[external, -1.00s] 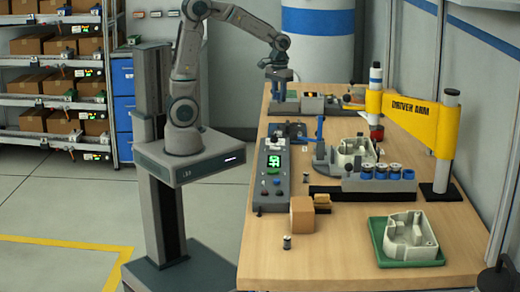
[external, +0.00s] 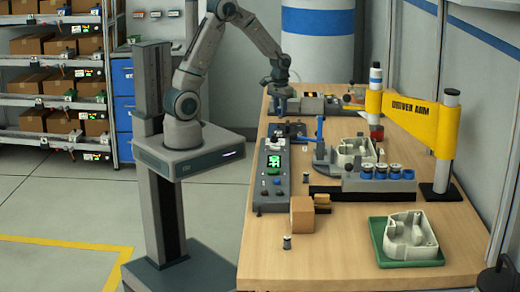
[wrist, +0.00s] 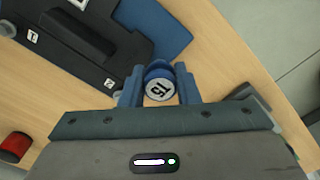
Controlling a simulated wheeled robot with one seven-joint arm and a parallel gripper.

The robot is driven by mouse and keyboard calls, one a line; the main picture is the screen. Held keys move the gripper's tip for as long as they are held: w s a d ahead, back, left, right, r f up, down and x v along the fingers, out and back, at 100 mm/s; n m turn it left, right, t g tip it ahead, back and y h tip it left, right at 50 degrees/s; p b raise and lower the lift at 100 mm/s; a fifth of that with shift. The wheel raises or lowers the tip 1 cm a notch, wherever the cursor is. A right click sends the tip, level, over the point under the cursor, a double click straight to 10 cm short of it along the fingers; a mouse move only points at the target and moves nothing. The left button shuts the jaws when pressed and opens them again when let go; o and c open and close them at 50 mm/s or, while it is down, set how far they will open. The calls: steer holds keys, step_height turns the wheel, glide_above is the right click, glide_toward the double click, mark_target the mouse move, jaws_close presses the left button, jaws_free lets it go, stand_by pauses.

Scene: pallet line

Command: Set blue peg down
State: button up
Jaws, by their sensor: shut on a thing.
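The blue peg (wrist: 158,72) shows in the wrist view as a short blue cylinder with a pale round end face that carries dark printed characters. My gripper (wrist: 158,92) has its two blue fingers on either side of the peg and is shut on it. In the external view my gripper (external: 283,110) is low over the far left part of the wooden bench. The peg is too small or hidden to make out there, and I cannot tell whether it touches the bench.
In the wrist view a black fixture (wrist: 90,38) with white labels lies on a blue plate (wrist: 165,28) close to the peg. A red-topped part (wrist: 15,145) is at lower left. In the external view a cream housing (external: 412,238) sits in a green tray (external: 375,228); the bench front is partly clear.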

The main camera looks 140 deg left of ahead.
mark_target(280, 108)
steer(key=shift+f, duration=1)
steer(key=shift+f, duration=0.15)
steer(key=o, duration=1)
step_height(280, 108, up, 12)
steer(key=shift+r+b, duration=0.2)
steer(key=shift+b, duration=0.15)
